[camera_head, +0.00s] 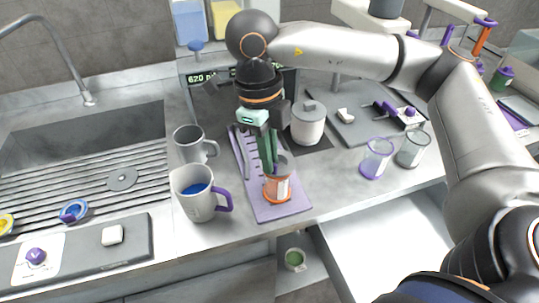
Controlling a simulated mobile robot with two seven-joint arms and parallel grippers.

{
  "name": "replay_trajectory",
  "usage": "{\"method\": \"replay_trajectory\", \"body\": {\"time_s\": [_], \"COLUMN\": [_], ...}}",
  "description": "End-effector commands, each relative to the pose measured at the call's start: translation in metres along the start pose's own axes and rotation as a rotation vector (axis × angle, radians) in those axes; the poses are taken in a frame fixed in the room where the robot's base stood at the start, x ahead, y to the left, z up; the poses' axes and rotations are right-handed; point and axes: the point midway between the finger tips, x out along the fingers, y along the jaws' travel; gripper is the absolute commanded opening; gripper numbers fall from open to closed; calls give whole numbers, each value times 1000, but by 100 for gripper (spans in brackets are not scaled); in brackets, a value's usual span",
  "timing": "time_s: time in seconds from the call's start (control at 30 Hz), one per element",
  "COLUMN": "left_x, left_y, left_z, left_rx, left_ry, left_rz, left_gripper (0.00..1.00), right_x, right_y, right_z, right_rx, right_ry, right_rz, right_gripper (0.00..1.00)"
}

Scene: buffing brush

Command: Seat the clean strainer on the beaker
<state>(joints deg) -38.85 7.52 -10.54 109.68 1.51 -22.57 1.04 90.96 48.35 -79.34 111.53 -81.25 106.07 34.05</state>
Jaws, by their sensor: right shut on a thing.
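My right gripper (269,162) comes down from above, its green fingers close together at the mouth of an orange-banded beaker (277,190). The fingers are shut on a small grey piece (284,163) at the beaker's rim; it may be a strainer, but the fingers partly hide it and I cannot tell if it touches the rim. The beaker stands upright near the front end of a purple tray (272,213). Two other clear vessels, one purple-rimmed (375,160) and one grey (412,149), stand to the right. My left gripper is not in view.
A white mug (196,205) with blue contents and a purple handle stands just left of the tray, with a grey mug (188,146) behind it. A lidded pot (307,124) stands behind right. An open drawer (375,225) lies below the counter's front edge.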

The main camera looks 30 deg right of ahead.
Motion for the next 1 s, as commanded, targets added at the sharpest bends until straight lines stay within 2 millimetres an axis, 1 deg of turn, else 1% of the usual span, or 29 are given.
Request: {"method": "replay_trajectory", "body": {"time_s": [0.27, 0.8, 0.83, 0.9, 0.93, 1.0], "left_x": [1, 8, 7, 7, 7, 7], "left_y": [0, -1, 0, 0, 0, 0], "left_z": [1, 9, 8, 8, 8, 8], "left_rx": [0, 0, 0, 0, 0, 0], "left_ry": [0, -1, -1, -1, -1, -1], "left_rz": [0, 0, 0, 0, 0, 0], "left_gripper": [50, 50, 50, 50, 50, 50], "right_x": [2, 13, 12, 11, 11, 11], "right_y": [0, 0, 0, 0, 0, 0], "right_z": [0, 1, 1, 1, 1, 1], "right_rx": [0, 0, 0, 0, 0, 0], "right_ry": [1, 1, 1, 1, 1, 1], "right_rz": [0, 0, -1, 0, 0, 0], "right_gripper": [0, 0, 12, 20, 22, 22]}}
